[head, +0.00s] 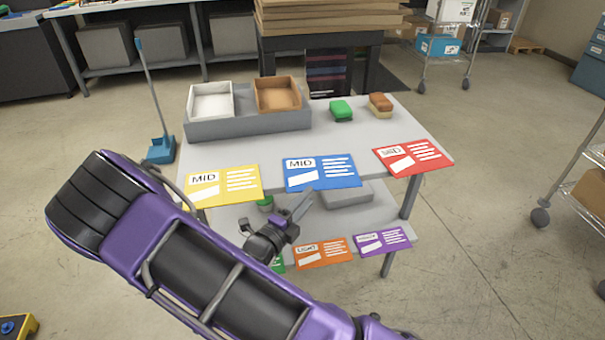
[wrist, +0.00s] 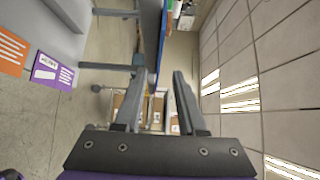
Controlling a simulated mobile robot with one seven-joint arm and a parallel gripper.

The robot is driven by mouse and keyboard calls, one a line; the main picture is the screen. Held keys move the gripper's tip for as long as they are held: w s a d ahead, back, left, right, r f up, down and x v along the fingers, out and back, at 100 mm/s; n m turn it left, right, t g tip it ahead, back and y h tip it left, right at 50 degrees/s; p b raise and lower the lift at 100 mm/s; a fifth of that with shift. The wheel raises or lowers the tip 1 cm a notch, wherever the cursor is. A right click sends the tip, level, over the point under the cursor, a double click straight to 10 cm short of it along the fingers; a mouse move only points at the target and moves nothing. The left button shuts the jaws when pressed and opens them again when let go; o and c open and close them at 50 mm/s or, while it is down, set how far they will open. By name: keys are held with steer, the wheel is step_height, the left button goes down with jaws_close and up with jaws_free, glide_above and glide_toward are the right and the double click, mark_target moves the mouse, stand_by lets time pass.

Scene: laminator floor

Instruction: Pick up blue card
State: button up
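The blue card (head: 320,172) is marked MID and lies on the upper table, at the middle of its front edge and overhanging it slightly. My gripper (head: 302,205) is just below and in front of it in the head view. In the wrist view my gripper (wrist: 158,75) is open, its two grey fingers apart with nothing held. The blue card shows there nearly edge-on (wrist: 161,42), ahead and in line with the gap between the fingers. Whether any finger touches it I cannot tell.
A yellow card (head: 222,186) and a red card (head: 412,156) flank the blue one. Orange (head: 322,253) and purple (head: 382,241) cards are on the lower shelf.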

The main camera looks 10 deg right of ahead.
mark_target(316, 189)
steer(key=x, duration=0.5)
steer(key=shift+w+d+f, duration=0.1)
steer(key=shift+w+d, duration=0.05)
jaws_close()
stand_by(1.3)
